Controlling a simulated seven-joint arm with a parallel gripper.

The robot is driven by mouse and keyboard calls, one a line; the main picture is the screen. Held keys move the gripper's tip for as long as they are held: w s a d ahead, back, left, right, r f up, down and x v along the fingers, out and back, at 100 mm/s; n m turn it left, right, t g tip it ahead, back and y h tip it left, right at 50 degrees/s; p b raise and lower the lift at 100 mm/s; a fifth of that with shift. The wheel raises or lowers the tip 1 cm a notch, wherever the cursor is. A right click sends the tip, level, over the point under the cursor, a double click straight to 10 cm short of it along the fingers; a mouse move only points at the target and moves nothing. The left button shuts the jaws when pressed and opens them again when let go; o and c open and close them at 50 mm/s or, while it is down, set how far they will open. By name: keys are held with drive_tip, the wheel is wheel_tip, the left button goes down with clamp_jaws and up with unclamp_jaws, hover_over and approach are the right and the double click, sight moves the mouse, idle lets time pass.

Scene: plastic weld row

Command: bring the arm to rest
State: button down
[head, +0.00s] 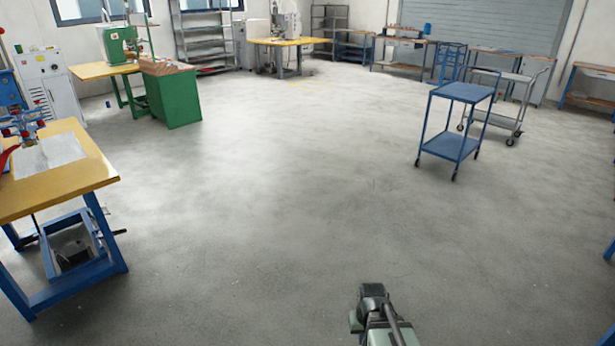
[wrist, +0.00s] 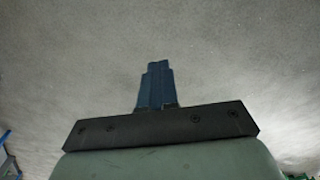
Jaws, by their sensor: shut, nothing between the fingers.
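My gripper (wrist: 157,68) shows in the wrist view with its two blue fingers together and nothing between them. Behind the fingers are a dark crossbar and a pale green housing. Only bare grey floor lies beyond the fingertips. In the head view, part of my arm shows at the bottom, right of the middle, over the open floor. The fingers cannot be made out there.
A yellow-topped bench (head: 60,183) with blue legs stands at the left. A green cabinet (head: 171,97) is behind it. A blue wheeled cart (head: 462,92) and a grey trolley (head: 520,78) stand at the right. The middle floor (head: 290,190) is clear.

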drive_tip(key=s+f+g, duration=0.3)
drive_tip(key=s+f, duration=0.7)
drive_tip(key=s, duration=0.5)
drive_tip(key=s+f+g, duration=0.3)
drive_tip(key=s+f, duration=0.7)
drive_tip(key=s, duration=0.4)
drive_tip(key=shift+s+d+f+g, duration=0.15)
drive_tip(key=shift+s+f+g, duration=0.05)
drive_tip(key=shift+s+g, duration=0.2)
